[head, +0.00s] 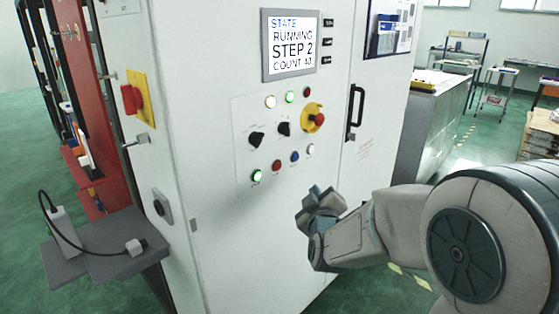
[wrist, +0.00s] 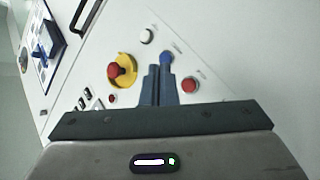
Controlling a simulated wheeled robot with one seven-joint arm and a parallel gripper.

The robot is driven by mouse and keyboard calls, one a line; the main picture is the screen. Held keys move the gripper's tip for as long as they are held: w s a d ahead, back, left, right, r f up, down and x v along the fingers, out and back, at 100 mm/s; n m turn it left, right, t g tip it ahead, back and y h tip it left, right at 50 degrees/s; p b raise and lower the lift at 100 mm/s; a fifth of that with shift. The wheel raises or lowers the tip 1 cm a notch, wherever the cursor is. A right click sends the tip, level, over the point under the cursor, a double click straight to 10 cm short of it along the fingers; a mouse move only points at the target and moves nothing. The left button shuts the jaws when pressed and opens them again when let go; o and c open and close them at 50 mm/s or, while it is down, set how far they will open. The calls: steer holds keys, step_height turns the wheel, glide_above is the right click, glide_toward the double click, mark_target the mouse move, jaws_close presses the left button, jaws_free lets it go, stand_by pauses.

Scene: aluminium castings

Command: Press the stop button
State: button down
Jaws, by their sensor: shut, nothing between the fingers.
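A red push button (head: 276,165) sits in the lower row of the control panel, between a lit green button (head: 257,176) and a blue button (head: 295,156). In the wrist view the red button (wrist: 191,85) is right of my gripper's fingers. A red mushroom button on a yellow base (head: 313,117) is higher on the panel; it also shows left of the fingers in the wrist view (wrist: 116,70). Labels are too small to read. My gripper (head: 314,192) is shut and empty, below and right of the button row. Its fingertips (wrist: 158,70) appear near the blue button (wrist: 166,57).
The screen (head: 291,45) reads RUNNING, STEP 2. A black door handle (head: 355,112) stands out at the right. A red switch on a yellow plate (head: 133,99) is on the cabinet's left side.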

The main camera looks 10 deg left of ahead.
mark_target(277, 166)
steer(key=shift+w+a+r+n+t, duration=0.15)
steer(key=shift+w+a+r+t, duration=0.05)
steer(key=shift+r+t, duration=0.25)
steer(key=shift+w+a+r+n+t, duration=0.2)
steer(key=shift+r+t, duration=0.15)
steer(key=shift+r, duration=0.15)
steer(key=w+a+p, duration=0.2)
steer(key=w+a, duration=0.3)
steer(key=a, duration=0.2)
steer(key=shift+w, duration=0.15)
stand_by(1.8)
steer(key=shift+w+a, duration=0.25)
steer(key=shift+a, duration=0.05)
steer(key=shift+w+a+b, duration=0.3)
steer(key=shift+a+b, duration=0.05)
steer(key=shift+b, duration=0.1)
stand_by(0.7)
steer(key=shift+s+d, duration=0.1)
steer(key=shift+s+d+b, duration=0.45)
steer(key=shift+d+b, duration=0.05)
steer(key=shift+d, duration=0.05)
